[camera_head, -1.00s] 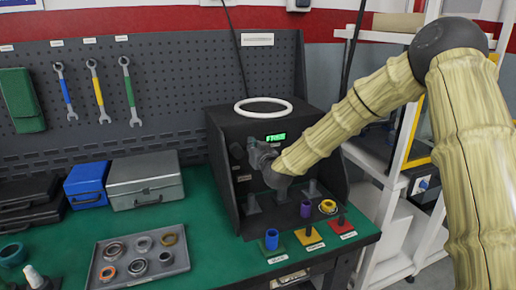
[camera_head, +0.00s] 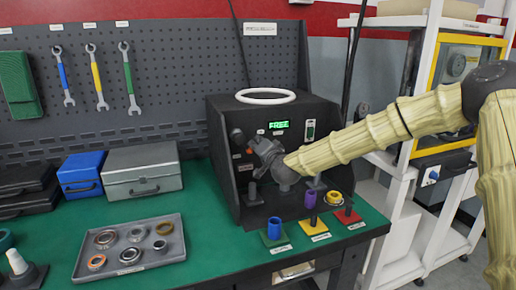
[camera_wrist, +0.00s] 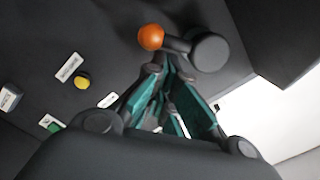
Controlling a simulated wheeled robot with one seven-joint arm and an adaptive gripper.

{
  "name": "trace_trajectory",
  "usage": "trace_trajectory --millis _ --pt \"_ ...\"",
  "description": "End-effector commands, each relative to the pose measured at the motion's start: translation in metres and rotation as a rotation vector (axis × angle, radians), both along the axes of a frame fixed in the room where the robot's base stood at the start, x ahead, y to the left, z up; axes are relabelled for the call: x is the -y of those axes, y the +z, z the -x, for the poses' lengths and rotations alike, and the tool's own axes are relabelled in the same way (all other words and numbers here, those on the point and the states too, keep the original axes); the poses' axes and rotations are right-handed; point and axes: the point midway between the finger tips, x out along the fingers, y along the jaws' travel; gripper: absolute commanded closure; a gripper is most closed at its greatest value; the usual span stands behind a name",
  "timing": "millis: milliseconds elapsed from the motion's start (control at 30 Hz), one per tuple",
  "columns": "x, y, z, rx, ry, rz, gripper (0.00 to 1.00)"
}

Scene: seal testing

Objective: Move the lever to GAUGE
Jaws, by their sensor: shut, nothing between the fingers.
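The lever shows in the wrist view as an orange ball knob (camera_wrist: 151,38) on a short dark arm, joined to a round dark hub (camera_wrist: 210,50). In the head view the knob (camera_head: 237,134) shows at the left of the black test box's front panel (camera_head: 228,180). My gripper (camera_head: 256,143) is at the panel, just right of the knob. In the wrist view its teal fingers (camera_wrist: 166,72) are shut and empty, with their tips close below the lever arm. I cannot tell whether they touch it. A green display (camera_head: 279,125) reads FREE. The GAUGE label is not legible.
A yellow button (camera_wrist: 82,82) and white labels lie left of my fingers in the wrist view. A grey tray (camera_head: 82,270) of rings is on the green bench. A white-framed rack (camera_head: 425,90) stands at right.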

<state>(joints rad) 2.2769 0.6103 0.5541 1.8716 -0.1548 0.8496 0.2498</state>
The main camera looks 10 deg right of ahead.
Motion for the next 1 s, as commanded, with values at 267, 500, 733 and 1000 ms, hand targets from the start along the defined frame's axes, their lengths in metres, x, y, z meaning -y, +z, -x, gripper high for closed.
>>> trace_trajectory --millis 267,500,733,1000 --pt "-0.004 -0.021 0.001 -0.031 0.000 -0.260 1.00" --pt "-0.011 -0.027 0.001 -0.053 -0.001 -0.452 1.00" --pt "-0.017 -0.030 0.002 -0.061 0.001 -0.527 1.00" --pt "-0.019 -0.031 0.002 -0.061 0.000 -0.526 1.00"
